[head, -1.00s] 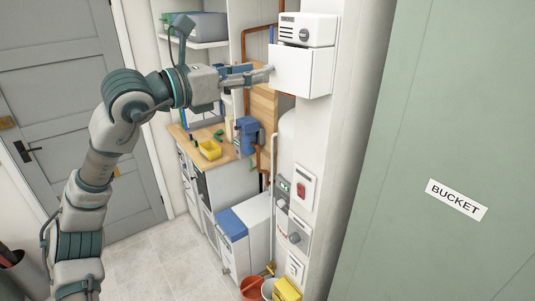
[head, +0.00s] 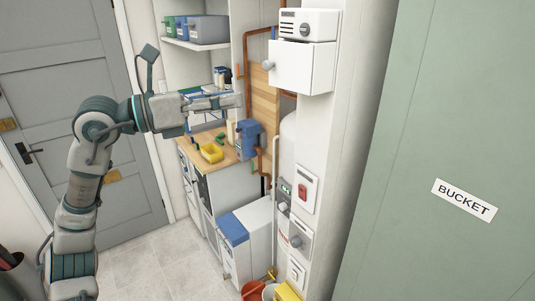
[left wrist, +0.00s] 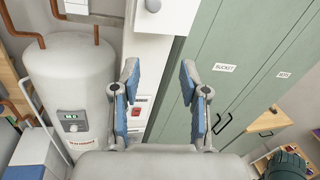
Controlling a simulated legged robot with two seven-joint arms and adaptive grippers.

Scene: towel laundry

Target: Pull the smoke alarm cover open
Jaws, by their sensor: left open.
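The smoke alarm (head: 308,25) is a white unit marked SMOKE, with slots and a round dial, high on the white wall column in the head view. Below it a white box-like cover (head: 303,68) juts out, with a small grey knob (head: 268,65) at its left edge. I cannot tell if the cover is ajar. The knob also shows at the top of the left wrist view (left wrist: 153,5). My left gripper (head: 240,102) is open and empty, left of and below the knob, apart from it. Its blue-padded fingers stand wide apart in the left wrist view (left wrist: 160,78). My right gripper is out of view.
A green cabinet (head: 440,120) labelled BUCKET fills the right. Copper pipes (head: 246,60) run behind the cover. A red switch panel (head: 304,189) is lower on the column. A wooden counter (head: 222,145) with a yellow tray stands below my left gripper; a shelf (head: 198,43) is behind it.

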